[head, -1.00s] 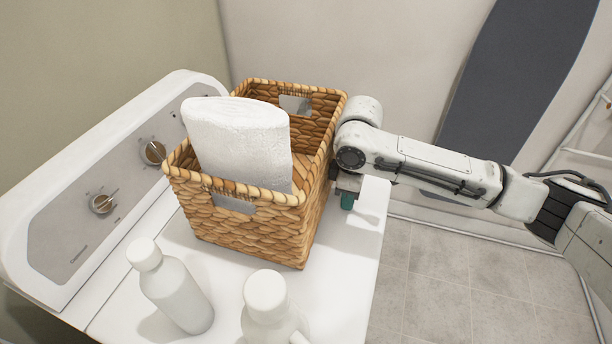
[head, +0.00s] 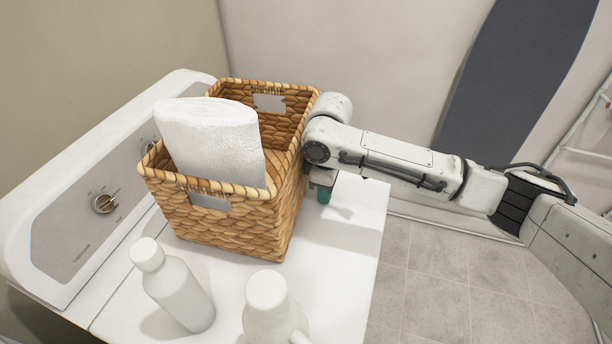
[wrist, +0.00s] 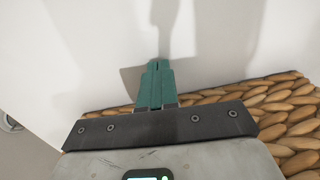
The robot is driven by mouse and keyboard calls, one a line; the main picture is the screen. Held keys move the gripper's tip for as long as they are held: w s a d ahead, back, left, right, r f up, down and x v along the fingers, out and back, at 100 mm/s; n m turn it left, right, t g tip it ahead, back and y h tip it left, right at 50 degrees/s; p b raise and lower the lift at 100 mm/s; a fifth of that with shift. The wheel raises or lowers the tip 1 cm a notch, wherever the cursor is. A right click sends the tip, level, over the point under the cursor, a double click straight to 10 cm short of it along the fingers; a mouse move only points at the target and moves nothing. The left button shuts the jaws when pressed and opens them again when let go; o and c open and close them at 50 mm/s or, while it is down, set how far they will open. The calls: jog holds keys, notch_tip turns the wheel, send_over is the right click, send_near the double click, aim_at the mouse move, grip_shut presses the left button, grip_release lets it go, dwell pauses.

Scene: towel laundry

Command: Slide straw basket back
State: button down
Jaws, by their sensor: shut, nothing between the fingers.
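The straw basket (head: 230,225) is a woven brown box with handle cut-outs, standing upright on the white machine top (head: 335,240), near the control panel. A rolled white towel (head: 212,140) stands in it, leaning. My gripper (head: 323,193) is at the basket's right side, low near the machine top, its wrist against or very close to the basket wall. Most of the gripper is hidden in the head view. In the wrist view, the green fingers (wrist: 160,68) are together and empty, with the basket's weave (wrist: 285,115) alongside.
Two white bottles, one (head: 175,285) at front left and one (head: 270,310) at front centre, stand in front of the basket. The control panel (head: 85,205) with knobs runs along the left. The machine top right of my gripper is clear.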

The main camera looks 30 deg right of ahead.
jog(key=shift+w+a, duration=0.8)
jog(key=shift+w, duration=0.15)
jog(key=shift+s+d+r+p, duration=0.1)
jog(key=shift+s+d+p, duration=0.95)
jog(key=shift+s, duration=0.15)
notch_tip(320, 180, up, 10)
jog(key=p, duration=0.8)
